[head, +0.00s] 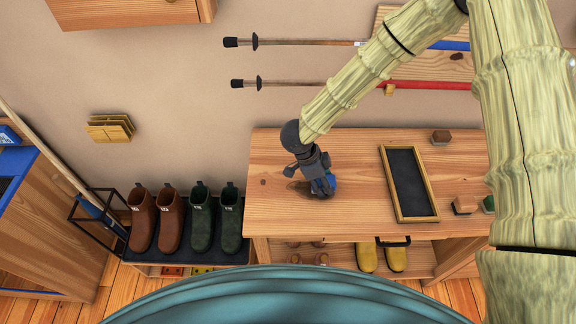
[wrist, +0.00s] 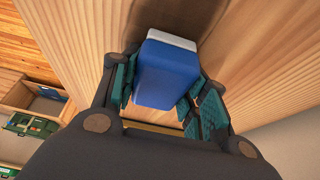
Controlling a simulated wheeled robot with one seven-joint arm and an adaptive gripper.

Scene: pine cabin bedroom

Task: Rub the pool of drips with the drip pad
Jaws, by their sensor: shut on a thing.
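The drip pad, a blue block with a white layer, sits between the teal finger pads of my gripper (wrist: 160,95) in the wrist view (wrist: 168,78). In the head view my gripper (head: 322,186) points down at the left part of the wooden bench top (head: 350,220), with a bit of the blue pad (head: 332,181) showing beside the fingers. The pad is at or just above the wood; I cannot tell if it touches. A dark brownish patch (head: 298,187) lies on the wood just left of the fingers; whether it is the pool of drips or shadow is unclear.
Small brush-like blocks (head: 464,205) stand farther right. Brown and green boots (head: 201,222) stand on a low rack at left. Ski poles (head: 300,83) hang on the wall behind.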

